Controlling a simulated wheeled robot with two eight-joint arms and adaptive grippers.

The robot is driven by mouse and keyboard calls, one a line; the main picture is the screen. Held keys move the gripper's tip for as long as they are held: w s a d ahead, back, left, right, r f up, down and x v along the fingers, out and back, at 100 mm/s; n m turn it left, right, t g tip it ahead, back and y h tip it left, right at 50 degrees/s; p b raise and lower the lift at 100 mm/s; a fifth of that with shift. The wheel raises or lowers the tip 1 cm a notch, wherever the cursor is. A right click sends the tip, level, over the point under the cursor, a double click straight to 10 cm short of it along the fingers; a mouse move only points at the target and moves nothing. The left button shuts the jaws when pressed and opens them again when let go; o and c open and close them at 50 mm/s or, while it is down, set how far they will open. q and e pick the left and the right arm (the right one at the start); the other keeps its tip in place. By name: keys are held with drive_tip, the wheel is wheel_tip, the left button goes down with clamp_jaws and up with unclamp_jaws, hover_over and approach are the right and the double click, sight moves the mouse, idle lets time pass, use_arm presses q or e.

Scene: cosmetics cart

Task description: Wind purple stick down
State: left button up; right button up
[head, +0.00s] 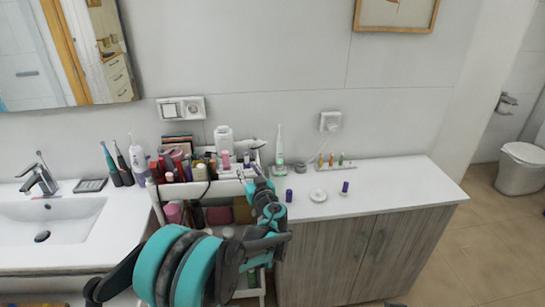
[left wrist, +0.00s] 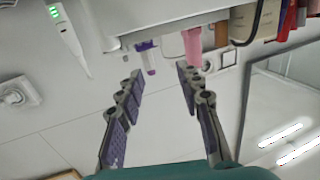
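The purple stick (left wrist: 148,56) is in the left wrist view, which is turned upside down. It has a purple end and a paler, clear-looking part and stands at the cart's top edge. In the head view a small purple stick (head: 246,159) shows there, partly hidden. My left gripper (head: 252,172) reaches over the cart's right side. In the left wrist view my left gripper (left wrist: 157,78) is open and empty, with the stick just beyond its fingertips, apart from them. My right gripper is not in view.
A pink tube (left wrist: 192,46) stands close beside the stick. The cart (head: 225,188) is crowded with cosmetics. Two purple pieces, one upright (head: 289,195) and one by the white dish (head: 345,187), stand on the counter (head: 400,180). A mirror and sink are left.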

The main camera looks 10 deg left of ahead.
sight(247, 159)
use_arm(q)
drive_tip(key=shift+t, duration=0.3)
drive_tip(key=w, duration=0.2)
drive_tip(key=w+a+b, duration=0.1)
drive_tip(key=w, duration=0.3)
drive_tip(key=shift+w+a+f+b, duration=0.2)
drive_tip(key=shift+w+a+b, duration=0.1)
drive_tip(key=shift+w+a, duration=0.1)
drive_tip(key=shift+w+a+r, duration=0.1)
drive_tip(key=shift+w+a, duration=0.15)
drive_tip(key=shift+w, duration=0.2)
drive_tip(key=shift+c, duration=0.4)
clamp_jaws()
